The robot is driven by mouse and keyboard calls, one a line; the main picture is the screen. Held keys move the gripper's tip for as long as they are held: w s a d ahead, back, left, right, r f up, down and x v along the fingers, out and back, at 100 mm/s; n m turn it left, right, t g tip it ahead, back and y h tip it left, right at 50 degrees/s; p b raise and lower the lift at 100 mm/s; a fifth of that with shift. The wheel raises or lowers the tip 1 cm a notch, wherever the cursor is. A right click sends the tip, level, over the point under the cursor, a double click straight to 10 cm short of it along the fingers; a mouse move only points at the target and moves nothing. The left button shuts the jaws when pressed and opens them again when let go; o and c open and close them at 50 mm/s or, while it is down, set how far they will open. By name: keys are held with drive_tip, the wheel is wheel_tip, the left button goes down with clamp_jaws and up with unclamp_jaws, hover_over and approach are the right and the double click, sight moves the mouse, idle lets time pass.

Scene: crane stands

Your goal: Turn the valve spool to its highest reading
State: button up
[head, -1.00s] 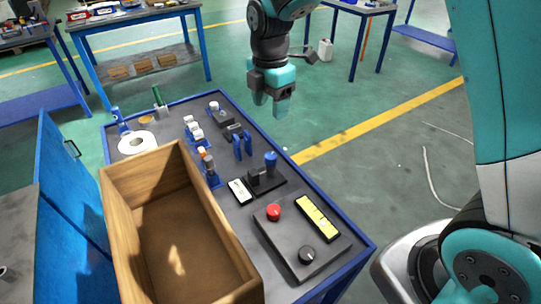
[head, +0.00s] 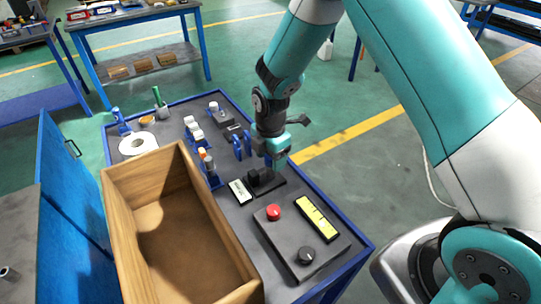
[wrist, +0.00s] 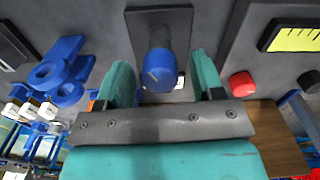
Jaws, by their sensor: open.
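The blue valve spool knob (wrist: 157,70) stands on a dark mount plate (wrist: 181,17) in the wrist view. My gripper (wrist: 161,68) is open, with one teal finger on each side of the knob. Gaps show between knob and fingers, so I see no grip. In the head view my gripper (head: 277,158) is low over the dark valve block (head: 262,178) and hides the blue knob. A small white-faced readout (head: 240,191) lies just left of the block; its marking is too small to read.
A control box with a red button (head: 274,212), a black dial (head: 306,254) and a yellow gauge (head: 314,218) sits in front. An open wooden crate (head: 215,225) stands at left. Blue brackets (head: 242,146) and small bottles are behind on the bench.

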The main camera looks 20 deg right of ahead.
drive_tip(key=c, duration=0.9)
